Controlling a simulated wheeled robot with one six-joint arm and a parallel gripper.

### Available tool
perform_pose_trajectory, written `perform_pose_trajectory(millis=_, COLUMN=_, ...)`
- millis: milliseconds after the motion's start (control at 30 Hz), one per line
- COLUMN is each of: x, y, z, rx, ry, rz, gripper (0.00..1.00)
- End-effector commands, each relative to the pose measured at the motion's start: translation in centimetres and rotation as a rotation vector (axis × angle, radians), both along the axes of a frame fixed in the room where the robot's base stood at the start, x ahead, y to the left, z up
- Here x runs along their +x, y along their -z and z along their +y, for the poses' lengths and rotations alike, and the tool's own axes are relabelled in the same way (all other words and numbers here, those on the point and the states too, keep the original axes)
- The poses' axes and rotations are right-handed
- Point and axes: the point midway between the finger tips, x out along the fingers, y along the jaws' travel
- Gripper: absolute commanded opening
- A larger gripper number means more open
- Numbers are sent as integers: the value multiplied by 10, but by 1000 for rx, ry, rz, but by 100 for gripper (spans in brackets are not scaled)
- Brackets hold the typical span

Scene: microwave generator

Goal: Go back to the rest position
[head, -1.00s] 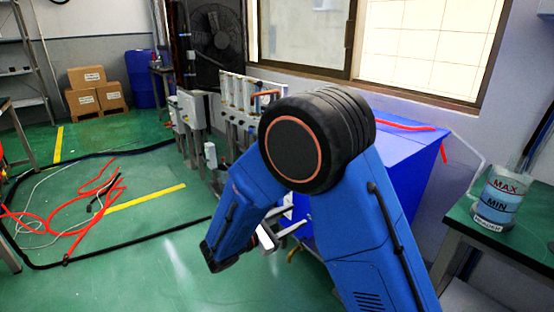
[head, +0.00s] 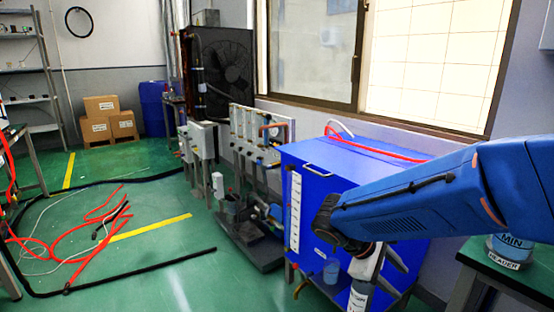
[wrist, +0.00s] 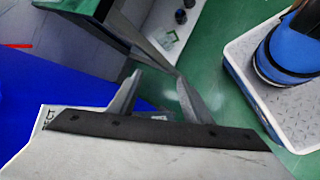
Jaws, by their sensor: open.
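My blue arm (head: 430,200) comes in from the right edge of the head view and reaches left, in front of the blue cabinet (head: 300,215). My gripper hangs from its end and points down, close to the cabinet's front as seen there. In the wrist view the two grey fingers of my gripper (wrist: 158,76) stand apart with nothing between them. The cabinet's blue surface also fills the left of the wrist view (wrist: 30,100). My arm hides part of the cabinet.
Pumps and pipes (head: 235,210) stand left of the cabinet. Red hoses (head: 75,235) and a black cable lie on the green floor. Cardboard boxes (head: 107,118) are at the back.

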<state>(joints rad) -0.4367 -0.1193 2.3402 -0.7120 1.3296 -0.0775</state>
Motion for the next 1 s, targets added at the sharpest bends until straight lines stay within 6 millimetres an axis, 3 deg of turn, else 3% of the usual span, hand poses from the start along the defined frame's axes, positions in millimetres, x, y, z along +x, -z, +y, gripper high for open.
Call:
perform_pose_trajectory(millis=200, x=-43, y=-4, z=-15, rx=198, ry=153, rz=-103, gripper=45)
perform_pose_trajectory(millis=500, x=-91, y=-9, z=-17, rx=458, ry=345, rz=-272, gripper=45)
perform_pose_trajectory(millis=800, x=-126, y=-20, z=-6, rx=705, ry=522, rz=-476, gripper=45)
perform_pose_trajectory(millis=1000, x=-140, y=-27, z=2, rx=830, ry=604, rz=-594, gripper=45)
